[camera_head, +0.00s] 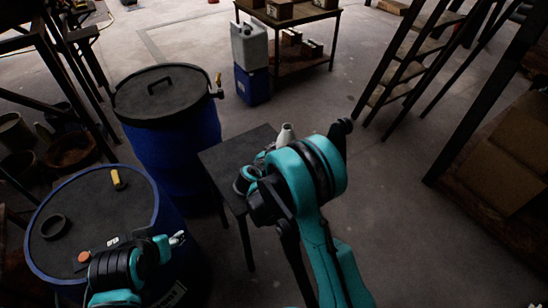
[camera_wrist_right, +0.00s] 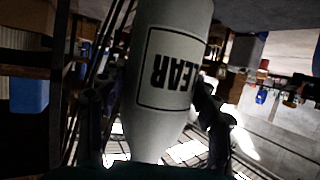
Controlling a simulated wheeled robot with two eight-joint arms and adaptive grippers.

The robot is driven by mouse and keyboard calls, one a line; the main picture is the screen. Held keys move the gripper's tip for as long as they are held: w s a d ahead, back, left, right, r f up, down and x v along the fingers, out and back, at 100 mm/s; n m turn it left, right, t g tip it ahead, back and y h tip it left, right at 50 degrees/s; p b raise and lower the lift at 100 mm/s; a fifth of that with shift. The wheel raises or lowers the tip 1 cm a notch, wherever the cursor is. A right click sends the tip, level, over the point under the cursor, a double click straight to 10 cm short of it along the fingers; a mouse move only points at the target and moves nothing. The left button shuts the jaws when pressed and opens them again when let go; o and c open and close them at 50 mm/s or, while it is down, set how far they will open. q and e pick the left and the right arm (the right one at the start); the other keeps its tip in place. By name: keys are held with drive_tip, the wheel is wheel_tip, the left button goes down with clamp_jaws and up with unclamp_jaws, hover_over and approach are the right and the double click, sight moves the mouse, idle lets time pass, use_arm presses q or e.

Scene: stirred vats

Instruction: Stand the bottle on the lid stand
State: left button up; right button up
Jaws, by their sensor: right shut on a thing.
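The white bottle (camera_wrist_right: 172,70), with a label reading CLEAR, fills the middle of the right wrist view. Its pale tip (camera_head: 286,134) points up in the head view; the arm hides the rest. My right gripper (camera_head: 262,165) is shut on the bottle, mostly hidden behind its own wrist. It is over or beside the right part of the lid stand (camera_head: 225,158), a small dark square-topped table. I cannot tell whether the bottle's base touches it. My left gripper (camera_head: 178,240) is over the near vat's right rim, apart from the stand; its opening is too small to judge.
A near blue vat (camera_head: 40,200) carries a dark ring (camera_head: 54,226), a yellow item (camera_head: 119,179) and an orange disc (camera_head: 84,257). A lidded blue vat (camera_head: 165,135) stands behind, left of the stand. Ladder (camera_head: 410,60) at the back right; floor between is clear.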

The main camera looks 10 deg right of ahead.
drive_tip(key=w+f+b, duration=0.1)
drive_tip(key=w+f, duration=0.1)
drive_tip(key=w+f+b, duration=0.1)
drive_tip(key=w+f, duration=0.1)
drive_tip(key=f, duration=0.1)
drive_tip(key=w+f+b, duration=0.2)
drive_tip(key=f, duration=0.1)
drive_tip(key=shift+w+a, duration=0.2)
drive_tip(key=shift+r, duration=0.1)
drive_tip(key=o, duration=1.7)
